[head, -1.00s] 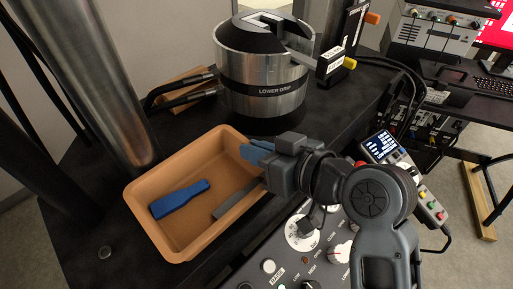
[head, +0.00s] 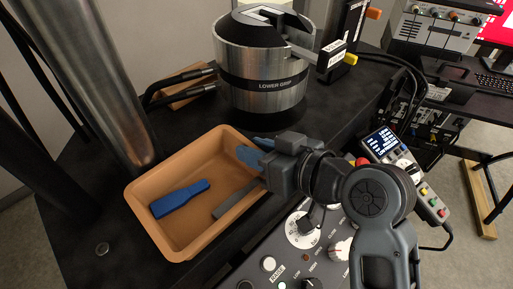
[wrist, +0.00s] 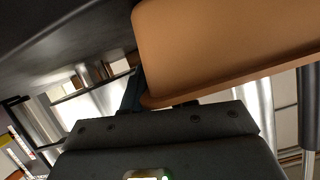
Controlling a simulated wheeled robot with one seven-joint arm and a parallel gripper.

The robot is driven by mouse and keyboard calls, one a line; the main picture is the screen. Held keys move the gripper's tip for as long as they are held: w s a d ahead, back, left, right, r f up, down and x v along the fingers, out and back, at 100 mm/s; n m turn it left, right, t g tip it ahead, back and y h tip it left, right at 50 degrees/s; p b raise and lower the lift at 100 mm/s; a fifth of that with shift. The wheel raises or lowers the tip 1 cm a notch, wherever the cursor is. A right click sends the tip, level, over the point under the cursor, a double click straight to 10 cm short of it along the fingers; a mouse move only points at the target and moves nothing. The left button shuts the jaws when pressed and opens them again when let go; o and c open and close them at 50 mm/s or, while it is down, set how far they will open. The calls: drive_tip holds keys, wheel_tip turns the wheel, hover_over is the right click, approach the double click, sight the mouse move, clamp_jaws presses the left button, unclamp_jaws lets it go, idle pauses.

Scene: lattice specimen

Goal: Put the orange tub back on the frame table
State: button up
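The orange tub (head: 146,222) is at the left of the head view, over the black frame table (head: 345,108). It looks about level. A blue tool (head: 180,199) and a grey bar (head: 232,201) lie inside it. My gripper (head: 250,154) is at the tub's right wall, its blue fingers at the rim, and appears shut on it. In the wrist view the tub (wrist: 225,45) fills the upper right, its rim close to the gripper. The contact of the fingers is partly hidden. I cannot tell whether the tub's bottom touches the table.
The metal LOWER GRIP cylinder (head: 262,85) stands behind the tub. A thick steel column (head: 105,90) rises at its left. Two black hoses (head: 180,88) run to the cylinder's left. A control panel (head: 300,245) and handheld pendant (head: 405,170) are at the front right.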

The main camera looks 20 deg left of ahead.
drive_tip(key=shift+o, duration=1)
drive_tip(key=b+v, duration=0.1)
drive_tip(key=v, duration=0.7)
idle(0.7)
